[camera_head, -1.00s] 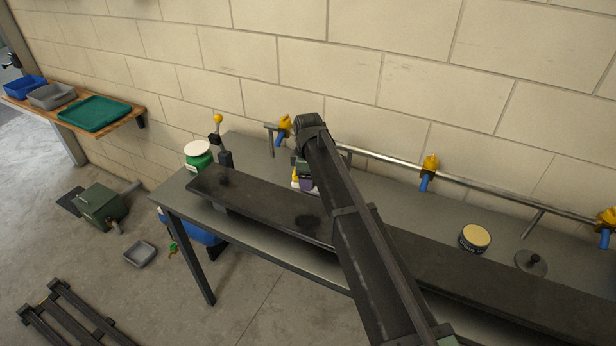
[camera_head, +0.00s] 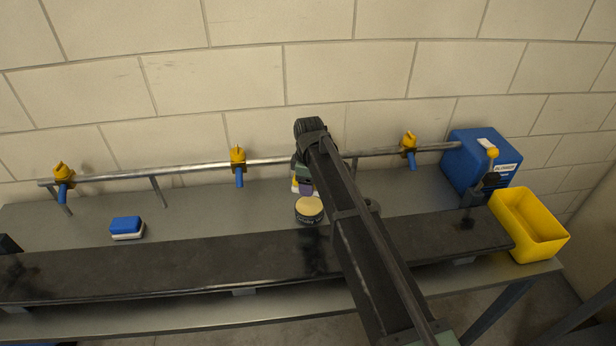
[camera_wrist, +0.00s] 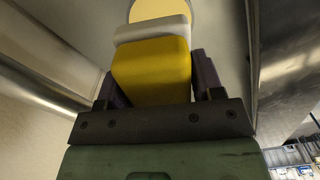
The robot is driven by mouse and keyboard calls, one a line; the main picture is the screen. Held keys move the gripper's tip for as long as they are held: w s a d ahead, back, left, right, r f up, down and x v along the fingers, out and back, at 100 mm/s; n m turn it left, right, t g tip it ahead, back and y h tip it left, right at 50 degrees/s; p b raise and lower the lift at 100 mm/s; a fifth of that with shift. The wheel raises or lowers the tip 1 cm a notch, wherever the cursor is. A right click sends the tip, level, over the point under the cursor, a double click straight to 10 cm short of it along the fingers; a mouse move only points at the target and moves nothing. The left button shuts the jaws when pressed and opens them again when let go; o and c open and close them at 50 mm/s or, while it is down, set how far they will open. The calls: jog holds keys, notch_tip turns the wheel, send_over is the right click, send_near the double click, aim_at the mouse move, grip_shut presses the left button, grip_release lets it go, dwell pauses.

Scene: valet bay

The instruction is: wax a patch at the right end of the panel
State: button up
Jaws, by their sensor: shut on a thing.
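The panel (camera_head: 190,262) is a long dark board lying along the bench. Its right end (camera_head: 490,232) is near the yellow bin, with a darker smudge on top. My gripper (camera_head: 303,186) is behind the panel, partly hidden by my arm. In the wrist view my gripper (camera_wrist: 152,85) is shut on a yellow applicator block (camera_wrist: 152,68) with a white layer. The round tin (camera_head: 309,212) with a pale yellow top is just in front of my gripper; the pale yellow disc (camera_wrist: 160,9) shows beyond the block. Whether they touch is unclear.
A yellow bin (camera_head: 540,240) and a blue box (camera_head: 474,158) stand at the right, near a yellow-knobbed upright (camera_head: 487,178). A blue-and-white block (camera_head: 127,227) lies left behind the panel. A metal rail (camera_head: 200,166) with yellow-and-blue fittings runs along the wall.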

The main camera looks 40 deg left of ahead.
aim_at(309, 206)
jog(key=shift+w+d+f, duration=0.1)
jog(key=shift+w+d, duration=0.05)
jog(key=shift+d, duration=0.15)
jog(key=shift+a+f, duration=0.2)
jog(key=shift+f, duration=0.05)
jog(key=shift+f+b, duration=0.35)
jog(key=shift+b, duration=0.25)
notch_tip(309, 206, down, 5)
jog(key=b, duration=0.4)
jog(key=shift+r+b, duration=0.15)
jog(key=shift+b, duration=0.15)
jog(key=shift+s+f+b, duration=0.2)
jog(key=shift+f+b, duration=0.35)
jog(key=shift+b, duration=0.05)
dwell(0.6)
notch_tip(309, 206, up, 7)
jog(key=p, duration=0.7)
jog(key=shift+r, duration=0.1)
